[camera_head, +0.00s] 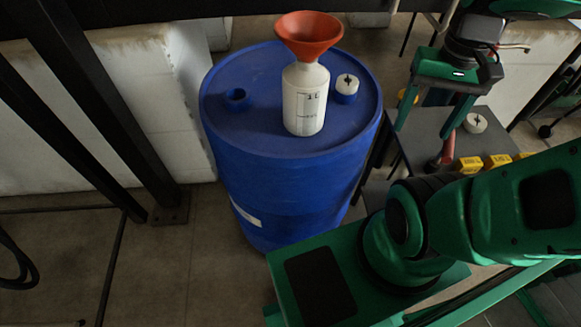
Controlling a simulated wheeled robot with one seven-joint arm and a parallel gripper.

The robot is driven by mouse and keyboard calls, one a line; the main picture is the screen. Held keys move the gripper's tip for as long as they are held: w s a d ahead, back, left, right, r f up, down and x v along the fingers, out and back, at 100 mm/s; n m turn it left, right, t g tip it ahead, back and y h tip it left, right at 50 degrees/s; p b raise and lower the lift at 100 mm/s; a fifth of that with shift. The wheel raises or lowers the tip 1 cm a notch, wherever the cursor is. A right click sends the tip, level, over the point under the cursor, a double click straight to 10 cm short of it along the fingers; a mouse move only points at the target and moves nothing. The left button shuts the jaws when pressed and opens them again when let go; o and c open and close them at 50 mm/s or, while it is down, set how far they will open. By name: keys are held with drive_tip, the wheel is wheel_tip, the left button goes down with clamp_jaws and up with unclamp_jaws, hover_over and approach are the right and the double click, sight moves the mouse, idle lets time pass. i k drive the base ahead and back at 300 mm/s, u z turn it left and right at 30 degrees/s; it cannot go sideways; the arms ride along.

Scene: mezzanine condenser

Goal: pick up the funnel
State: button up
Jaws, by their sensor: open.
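An orange-red funnel (309,34) sits mouth up in the neck of a white bottle (305,98). The bottle stands upright on top of a blue drum (252,80); its side carries black markings. My gripper (430,133) is to the right of the drum, pointing down with its two green fingers apart. Nothing is between the fingers that I can make out, and it is clear of the funnel. The funnel's stem is hidden inside the bottle.
A white-topped cap (347,84) and a blue bung opening (237,97) are on the drum lid. A dark table (420,150) at right holds yellow blocks (470,164), a red-handled item and a white disc (475,122). Black steel beams (80,90) rise at left.

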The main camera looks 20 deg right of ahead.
sight(307, 34)
drive_tip(key=k, duration=1.25)
drive_tip(key=z, duration=0.4)
drive_tip(key=i, duration=0.8)
drive_tip(key=z, duration=0.05)
